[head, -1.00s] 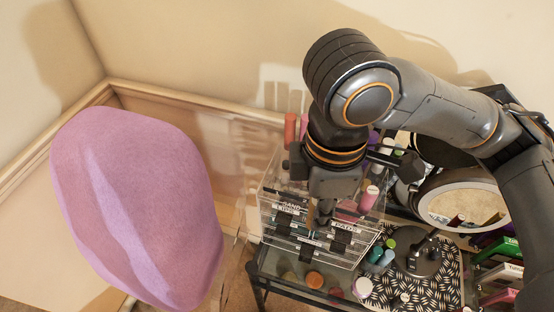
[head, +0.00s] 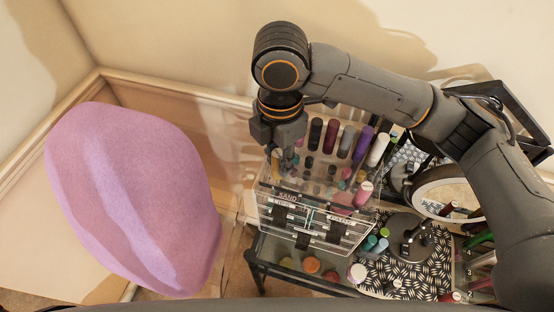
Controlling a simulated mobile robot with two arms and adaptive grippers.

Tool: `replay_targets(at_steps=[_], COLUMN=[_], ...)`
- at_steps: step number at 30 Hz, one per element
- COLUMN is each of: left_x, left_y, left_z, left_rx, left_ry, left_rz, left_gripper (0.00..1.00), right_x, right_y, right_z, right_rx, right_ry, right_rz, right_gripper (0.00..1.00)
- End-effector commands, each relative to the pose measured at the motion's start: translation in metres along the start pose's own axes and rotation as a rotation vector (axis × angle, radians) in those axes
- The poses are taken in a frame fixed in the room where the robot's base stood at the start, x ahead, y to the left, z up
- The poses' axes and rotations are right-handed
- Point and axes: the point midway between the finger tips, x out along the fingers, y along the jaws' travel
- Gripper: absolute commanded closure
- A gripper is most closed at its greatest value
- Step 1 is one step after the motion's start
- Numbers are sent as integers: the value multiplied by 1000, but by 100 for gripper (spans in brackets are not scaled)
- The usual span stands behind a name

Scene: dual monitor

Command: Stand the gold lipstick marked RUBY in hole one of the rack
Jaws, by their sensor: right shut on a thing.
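My right gripper (head: 278,148) points down over the left back corner of the clear organizer (head: 312,232). Several lipsticks and tubes, dark, purple, white and pink, stand in the organizer. A label reading SAND shows on its front; I cannot read RUBY anywhere. At the lower right edge, a numbered strip (head: 468,271) with small tubes beside it may be the rack; my right arm partly covers that area. My left gripper is not in view.
A round mirror (head: 447,197) stands at the right, close under my arm. A dark stand (head: 408,238) and green-capped bottles (head: 379,243) are on the patterned mat (head: 432,283). A large pink rounded seat back (head: 130,195) fills the left. Walls close off the back.

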Motion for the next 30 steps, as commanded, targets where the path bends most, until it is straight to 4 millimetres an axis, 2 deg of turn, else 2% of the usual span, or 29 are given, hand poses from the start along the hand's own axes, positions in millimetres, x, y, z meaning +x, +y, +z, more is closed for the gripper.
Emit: replay_targets(at_steps=[3,8,12,15,26,27,30], left_x=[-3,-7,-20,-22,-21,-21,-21], left_y=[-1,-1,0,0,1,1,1], left_z=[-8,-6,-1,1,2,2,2], left_rx=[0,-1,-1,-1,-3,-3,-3], left_ry=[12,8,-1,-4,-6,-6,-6], left_rz=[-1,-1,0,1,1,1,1], left_gripper=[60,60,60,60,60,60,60], right_x=[9,21,40,49,54,55,54], right_y=[7,16,15,15,15,16,16], right_z=[3,7,7,8,7,7,7], right_rx=[1,2,1,0,0,0,0], right_ry=[1,0,1,-1,0,1,0], right_rz=[-2,-3,-4,-1,0,0,0], right_gripper=[97,97,97,97,97,73,54])
